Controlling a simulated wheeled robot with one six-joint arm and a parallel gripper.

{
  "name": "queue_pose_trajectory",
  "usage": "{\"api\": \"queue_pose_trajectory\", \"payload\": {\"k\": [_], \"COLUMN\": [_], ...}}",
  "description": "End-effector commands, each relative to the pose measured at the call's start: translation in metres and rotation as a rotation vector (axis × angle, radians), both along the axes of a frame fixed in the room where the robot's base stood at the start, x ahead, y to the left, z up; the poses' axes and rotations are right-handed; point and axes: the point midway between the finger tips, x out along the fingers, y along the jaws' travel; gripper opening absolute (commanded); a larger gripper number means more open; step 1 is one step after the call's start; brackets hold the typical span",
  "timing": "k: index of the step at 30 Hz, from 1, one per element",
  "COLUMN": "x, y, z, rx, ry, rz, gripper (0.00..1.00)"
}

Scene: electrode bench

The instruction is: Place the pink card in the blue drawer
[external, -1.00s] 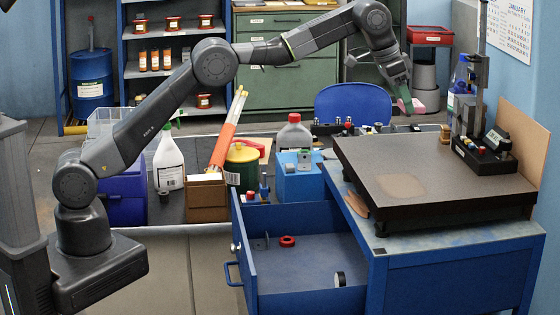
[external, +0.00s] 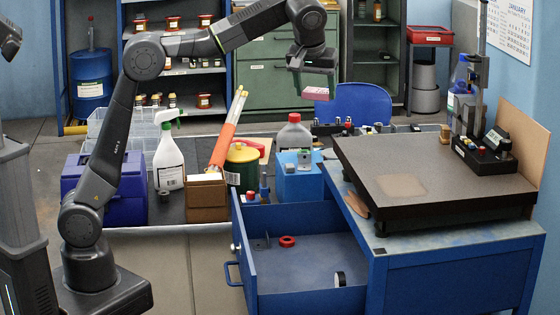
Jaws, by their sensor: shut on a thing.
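My gripper (external: 311,85) is up in the air at the upper middle of the external view, pointing down. It is shut on the pink card (external: 318,92), which shows as a small pink block under the wrist; the fingertips are partly hidden. The blue drawer (external: 252,258) is pulled open at the lower middle, below the card and apart from it. A red ring (external: 287,241) and a small black-and-white round thing (external: 340,280) lie inside the drawer.
A dark surface plate (external: 430,165) sits on the blue bench right of the drawer. Behind the drawer stand a light blue box (external: 298,182), a grey bottle with a red cap (external: 294,135), a green can (external: 242,168) and a spray bottle (external: 168,160). The drawer's middle floor is clear.

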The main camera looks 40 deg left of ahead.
Motion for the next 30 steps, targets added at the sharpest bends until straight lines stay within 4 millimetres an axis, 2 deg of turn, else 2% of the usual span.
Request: {"api": "queue_pose_trajectory", "payload": {"k": [1, 3, 12, 19, 23, 26, 29, 30], "x": [-0.009, -0.019, -0.051, -0.052, -0.052, -0.052, -0.052, -0.052], "y": [0.014, 0.03, 0.081, 0.081, 0.081, 0.081, 0.081, 0.081], "z": [-0.007, -0.007, -0.012, -0.039, -0.068, -0.1, -0.141, -0.161], "rx": [-0.001, -0.001, -0.002, 0.002, 0.003, 0.004, 0.007, 0.008], "ry": [-0.001, -0.002, 0.0, 0.002, 0.004, 0.004, 0.006, 0.006], "rz": [0.073, 0.17, 0.468, 0.472, 0.47, 0.469, 0.469, 0.469], "gripper": [0.37, 0.37, 0.37, 0.37, 0.37, 0.37, 0.37, 0.37]}}
